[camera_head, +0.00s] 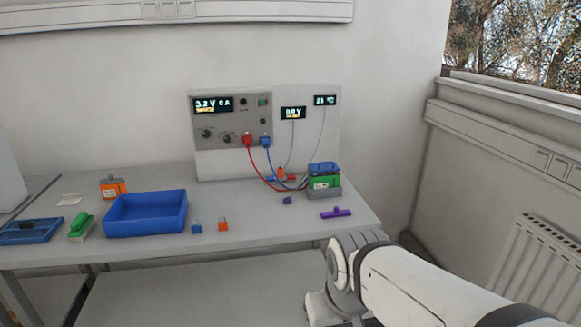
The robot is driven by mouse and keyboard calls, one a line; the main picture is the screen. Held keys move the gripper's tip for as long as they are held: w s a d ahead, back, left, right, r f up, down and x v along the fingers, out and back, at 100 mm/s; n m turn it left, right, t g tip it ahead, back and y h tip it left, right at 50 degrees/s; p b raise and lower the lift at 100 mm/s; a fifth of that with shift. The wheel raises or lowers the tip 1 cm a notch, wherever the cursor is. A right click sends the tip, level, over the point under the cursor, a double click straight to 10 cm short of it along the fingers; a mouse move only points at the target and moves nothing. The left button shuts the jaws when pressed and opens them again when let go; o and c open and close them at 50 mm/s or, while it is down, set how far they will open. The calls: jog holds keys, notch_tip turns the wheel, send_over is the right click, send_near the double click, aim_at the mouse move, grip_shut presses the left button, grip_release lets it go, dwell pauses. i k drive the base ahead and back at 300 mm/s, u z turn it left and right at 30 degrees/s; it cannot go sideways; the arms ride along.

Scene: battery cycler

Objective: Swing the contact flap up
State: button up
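At the right end of the table a grey holder (325,194) bears a green block with a pale label (320,183). A blue piece (324,168) lies over the top of the green block and looks like the contact flap; its exact tilt is too small to tell. Red and blue leads run from the power unit (231,120) to the left side of the holder. My white arm shows at the lower right, in front of the table. My gripper is not in view.
A blue tray (146,214) stands on the left of the table, near an orange block (113,187) and a green piece (81,225). Small blue (196,227) and orange (222,225) pieces lie near the front edge. A purple piece (336,213) lies before the holder.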

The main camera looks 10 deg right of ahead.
aim_at(326, 166)
jog(key=z, duration=0.45)
jog(key=i, duration=1.8)
jog(key=u, duration=0.45)
